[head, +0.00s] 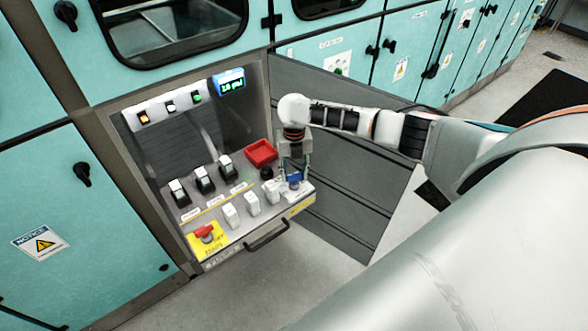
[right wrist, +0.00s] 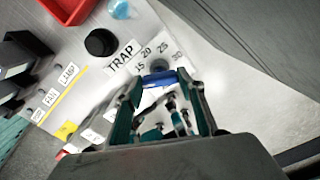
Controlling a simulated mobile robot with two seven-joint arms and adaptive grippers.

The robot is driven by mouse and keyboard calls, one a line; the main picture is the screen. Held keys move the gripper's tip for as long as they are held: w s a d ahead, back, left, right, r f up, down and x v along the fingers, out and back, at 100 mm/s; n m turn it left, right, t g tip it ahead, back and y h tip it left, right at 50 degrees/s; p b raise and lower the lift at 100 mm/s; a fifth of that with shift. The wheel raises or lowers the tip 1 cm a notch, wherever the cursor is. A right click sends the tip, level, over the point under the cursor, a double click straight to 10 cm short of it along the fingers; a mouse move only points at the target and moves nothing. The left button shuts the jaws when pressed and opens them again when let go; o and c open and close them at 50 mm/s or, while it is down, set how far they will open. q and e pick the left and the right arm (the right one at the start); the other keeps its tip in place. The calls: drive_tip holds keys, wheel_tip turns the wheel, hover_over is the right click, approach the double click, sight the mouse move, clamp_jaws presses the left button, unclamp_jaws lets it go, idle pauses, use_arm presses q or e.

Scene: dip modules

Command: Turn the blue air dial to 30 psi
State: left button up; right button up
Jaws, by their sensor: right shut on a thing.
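The blue air dial (head: 293,182) is at the right end of the tilted control panel (head: 238,226). In the right wrist view the dial (right wrist: 160,79) is a blue bar beside printed numbers 15, 20, 25 and 30. My right gripper (head: 291,171) comes down on it from above and is shut on it; its fingers also show around the dial in the right wrist view (right wrist: 162,88). A small blue display (head: 231,84) above the panel shows green digits, perhaps 26 psi, too small to be sure. The dial's exact pointing direction is hard to tell. My left gripper is not in view.
A red tray (head: 261,152) and a black knob (head: 267,173) sit close to the dial. Several black and white switches line the panel, with a red stop button (head: 205,233) at its front left. A grey open door (head: 350,165) stands to the right.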

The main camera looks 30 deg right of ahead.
drive_tip(key=shift+m, duration=1)
drive_tip(key=m, duration=0.4)
drive_tip(key=shift+m, duration=0.3)
drive_tip(key=m, duration=0.3)
drive_tip(key=shift+m, duration=0.3)
drive_tip(key=m, duration=1.3)
drive_tip(key=shift+m, duration=0.3)
drive_tip(key=m, duration=0.4)
drive_tip(key=shift+m, duration=0.4)
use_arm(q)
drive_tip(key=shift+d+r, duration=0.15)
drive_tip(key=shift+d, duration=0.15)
use_arm(e)
drive_tip(key=shift+m, duration=0.9)
